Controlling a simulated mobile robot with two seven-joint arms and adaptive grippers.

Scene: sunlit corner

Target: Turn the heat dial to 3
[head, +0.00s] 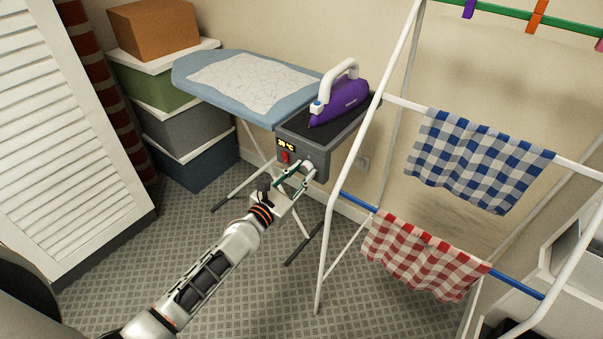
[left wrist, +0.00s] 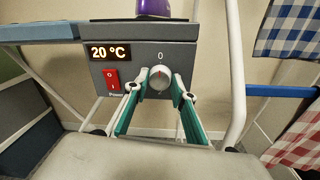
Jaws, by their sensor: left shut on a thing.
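The heat dial (left wrist: 160,82) is a pale round knob on the front of a grey control box (left wrist: 190,60), with a "0" printed above it. Its pointer direction is too small to tell. My left gripper (left wrist: 159,90) is shut on the dial, with one green-and-white finger on each side. In the head view my left gripper (head: 300,172) reaches the front of the box (head: 316,148) and mostly hides the dial. A display (left wrist: 109,52) on the box reads 20 °C. A red switch (left wrist: 112,80) sits below the display, left of the dial. My right gripper is not in view.
A purple iron (head: 342,100) stands on the box at the end of a blue ironing board (head: 196,68). A white drying rack (head: 333,205) with checked cloths (head: 470,155) stands close on the right. Stacked boxes (head: 190,128) stand behind left. Floor in front is clear.

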